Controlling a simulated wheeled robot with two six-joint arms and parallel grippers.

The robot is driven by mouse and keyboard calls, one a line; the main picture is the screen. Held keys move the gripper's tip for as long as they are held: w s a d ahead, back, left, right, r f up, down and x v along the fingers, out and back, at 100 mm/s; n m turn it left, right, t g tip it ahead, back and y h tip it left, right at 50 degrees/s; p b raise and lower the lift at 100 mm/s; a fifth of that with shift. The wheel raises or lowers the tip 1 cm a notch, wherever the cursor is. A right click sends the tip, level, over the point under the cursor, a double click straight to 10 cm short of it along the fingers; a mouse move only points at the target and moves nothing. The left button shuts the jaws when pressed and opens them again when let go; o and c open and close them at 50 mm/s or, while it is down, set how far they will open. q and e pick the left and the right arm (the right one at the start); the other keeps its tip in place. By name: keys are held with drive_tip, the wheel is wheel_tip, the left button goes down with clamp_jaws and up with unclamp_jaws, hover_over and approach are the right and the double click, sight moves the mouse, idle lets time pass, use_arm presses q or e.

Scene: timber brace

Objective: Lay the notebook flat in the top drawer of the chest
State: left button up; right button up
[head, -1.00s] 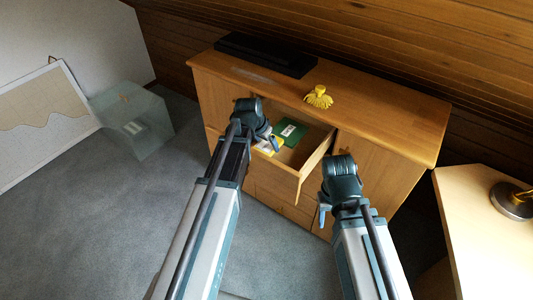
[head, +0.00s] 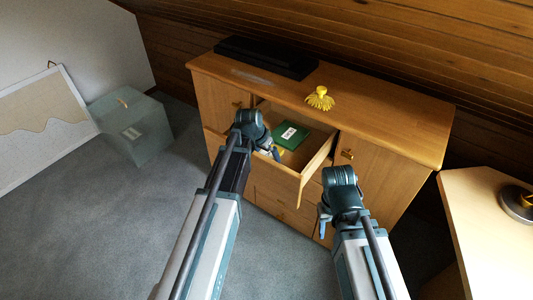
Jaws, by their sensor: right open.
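The chest (head: 225,107) is wooden, and its top drawer (head: 318,158) is pulled out. A flat green item (head: 291,134) with a white label, which looks like the notebook, lies in the drawer. My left gripper (head: 277,154) is at the drawer's left part, and its wrist hides much of its fingers. A bit of yellow shows beside its fingers; I cannot tell whether they hold it. My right gripper (head: 323,226) is open and empty, in front of the chest and right of the drawer.
A yellow brush-like thing (head: 320,98) and a long black box (head: 266,55) stand on the chest top. A pale desk with a lamp base (head: 518,203) is at the right. A translucent box (head: 133,127) stands on the carpet at the left.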

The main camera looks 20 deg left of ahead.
use_arm(q)
drive_tip(key=shift+r, duration=0.15)
use_arm(e)
drive_tip(key=shift+r, duration=0.15)
use_arm(q)
drive_tip(key=p+v, duration=1.1)
drive_tip(key=v, duration=0.1)
use_arm(e)
wheel_tip(320, 180, up, 11)
use_arm(q)
drive_tip(key=shift+w, duration=0.1)
